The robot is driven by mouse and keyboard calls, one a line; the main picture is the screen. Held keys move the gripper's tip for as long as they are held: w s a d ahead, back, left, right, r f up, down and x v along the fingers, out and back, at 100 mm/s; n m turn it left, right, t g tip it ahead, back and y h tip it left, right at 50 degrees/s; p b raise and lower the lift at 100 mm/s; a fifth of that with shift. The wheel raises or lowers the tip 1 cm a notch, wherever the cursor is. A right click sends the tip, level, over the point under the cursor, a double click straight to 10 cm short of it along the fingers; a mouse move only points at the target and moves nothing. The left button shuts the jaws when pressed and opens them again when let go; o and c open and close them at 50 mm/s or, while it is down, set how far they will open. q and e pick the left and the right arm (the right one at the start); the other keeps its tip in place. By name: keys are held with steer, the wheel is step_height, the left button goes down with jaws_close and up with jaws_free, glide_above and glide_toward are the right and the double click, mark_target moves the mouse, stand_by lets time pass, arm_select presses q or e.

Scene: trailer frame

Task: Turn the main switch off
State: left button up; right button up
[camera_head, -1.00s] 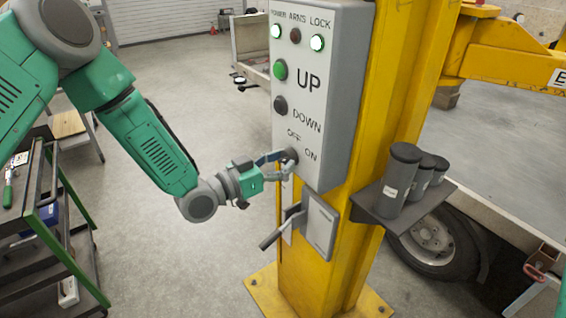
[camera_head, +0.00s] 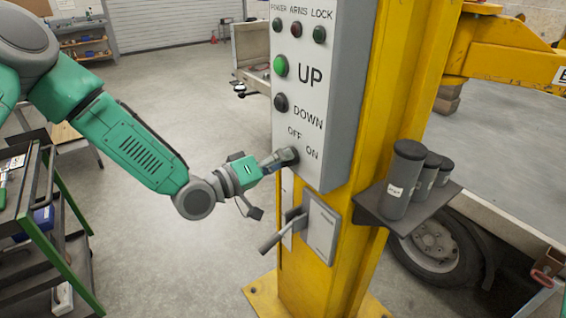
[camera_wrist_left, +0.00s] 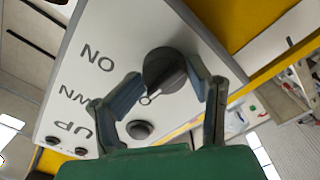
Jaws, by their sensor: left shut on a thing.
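The main switch (camera_wrist_left: 165,70) is a dark round knob with a light pointer mark, low on the grey control box (camera_head: 345,100) beside the OFF and ON labels. In the head view the fingers largely hide it. My left gripper (camera_head: 282,158) reaches the box from the left and is turned about its wrist. In the wrist view the two fingers of the left gripper (camera_wrist_left: 168,85) sit on either side of the knob, shut on it. The POWER lamp (camera_head: 277,25) and LOCK lamp (camera_head: 319,34) are dark. My right gripper is not in view.
Above the switch are the green UP button (camera_head: 281,66) and black DOWN button (camera_head: 281,103). Below is a lever (camera_head: 275,237) on the yellow post (camera_head: 305,285). A shelf with dark cylinders (camera_head: 405,180) juts out right. A green cart (camera_head: 60,255) stands left.

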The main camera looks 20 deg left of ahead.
arm_select(q)
steer(key=shift+a+f+n, duration=0.15)
steer(key=shift+f+n, duration=0.2)
steer(key=shift+n, duration=0.35)
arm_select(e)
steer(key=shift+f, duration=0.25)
arm_select(q)
steer(key=shift+f, duration=0.1)
steer(key=o, duration=1)
steer(key=shift+w, duration=0.1)
steer(key=shift+c, duration=0.2)
steer(key=shift+w+f, duration=0.15)
steer(key=shift+w, duration=0.25)
steer(key=shift+s+r, duration=0.25)
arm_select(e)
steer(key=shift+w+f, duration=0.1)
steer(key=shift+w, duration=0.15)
arm_select(q)
steer(key=v, duration=1.1)
steer(key=shift+s+a, duration=0.2)
steer(key=shift+s, duration=0.1)
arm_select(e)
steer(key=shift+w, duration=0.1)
